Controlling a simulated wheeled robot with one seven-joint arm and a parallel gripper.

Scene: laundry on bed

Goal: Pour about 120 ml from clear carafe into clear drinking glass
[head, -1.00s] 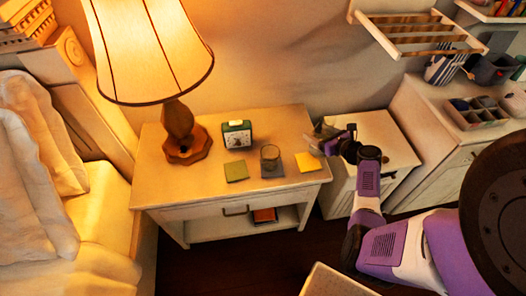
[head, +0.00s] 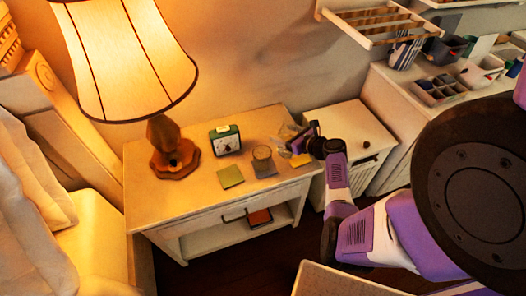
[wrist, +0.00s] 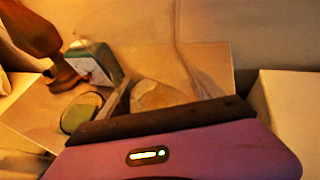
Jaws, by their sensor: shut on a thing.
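The clear drinking glass (head: 262,155) stands upright on a dark coaster on the nightstand. My gripper (head: 308,138) is at the nightstand's right end, to the right of the glass. It is shut on the clear carafe (head: 288,133), which is faint and partly hidden by the gripper. In the wrist view, the carafe's transparent body (wrist: 150,65) spreads in front of the purple gripper housing. Its exact tilt and water level are hard to tell. No stream shows.
A white cabinet (head: 345,118) with a small dark knob-like object (head: 366,144) stands at right.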

